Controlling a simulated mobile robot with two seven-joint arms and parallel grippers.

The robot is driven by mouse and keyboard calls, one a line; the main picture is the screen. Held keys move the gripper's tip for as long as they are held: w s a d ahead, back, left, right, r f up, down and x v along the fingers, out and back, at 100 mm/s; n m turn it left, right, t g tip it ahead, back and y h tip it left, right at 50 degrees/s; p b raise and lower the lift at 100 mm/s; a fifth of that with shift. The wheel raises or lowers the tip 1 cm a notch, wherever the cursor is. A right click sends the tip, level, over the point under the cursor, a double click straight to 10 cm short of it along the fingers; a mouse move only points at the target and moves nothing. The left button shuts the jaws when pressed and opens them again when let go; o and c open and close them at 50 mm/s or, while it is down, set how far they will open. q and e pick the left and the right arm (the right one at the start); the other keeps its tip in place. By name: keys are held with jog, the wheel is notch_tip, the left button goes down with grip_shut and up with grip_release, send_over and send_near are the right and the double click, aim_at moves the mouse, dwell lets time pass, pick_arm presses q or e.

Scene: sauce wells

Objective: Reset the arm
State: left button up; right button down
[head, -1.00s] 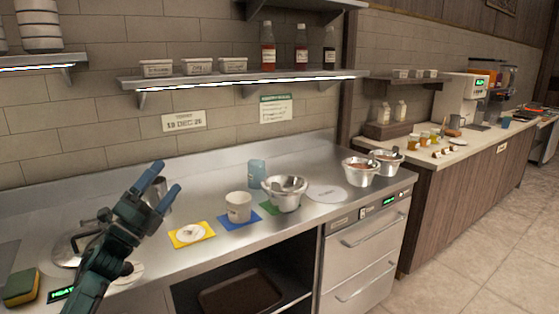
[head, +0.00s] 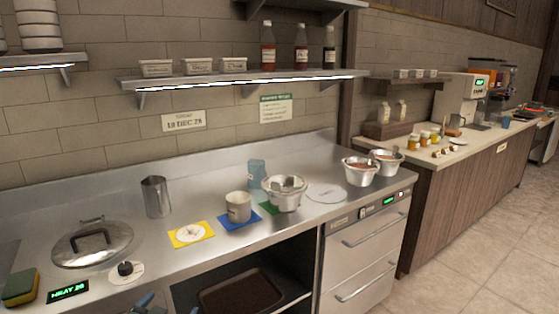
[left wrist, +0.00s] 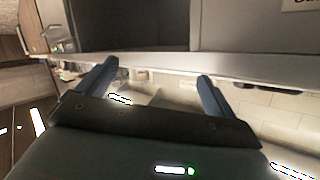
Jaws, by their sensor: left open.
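My left gripper (head: 168,306) shows only as blue fingertips at the bottom edge of the head view, low in front of the counter. In the left wrist view its two blue fingers (left wrist: 158,70) are spread wide with nothing between them. The rest of my left arm is out of the head view. My right gripper is not in view.
A yellow mat (head: 207,229) holds a white disc. A blue cup (head: 257,172) stands behind the bowl. Two metal pots (head: 359,171) stand at the counter's right end. An open shelf (head: 285,279) lies below the counter, close to the gripper. A sponge (head: 20,287) lies at left.

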pick_arm(q)
jog(key=s+d+f+g+h, duration=0.1)
jog(key=s+d+f, duration=0.2)
jog(key=s, duration=0.6)
jog(key=s+d+f+g, duration=0.1)
jog(key=s+d+f, duration=0.2)
jog(key=s, duration=0.6)
jog(key=s+d+f+g+h, duration=0.1)
jog(key=s+d+f+g, duration=0.1)
jog(key=s+d, duration=0.3)
jog(key=s+f, duration=0.1)
jog(key=s, duration=0.2)
jog(key=shift+s+d+f+n+h, duration=0.2)
jog(key=shift+s+n+h, duration=0.1)
jog(key=shift+s+n, duration=0.1)
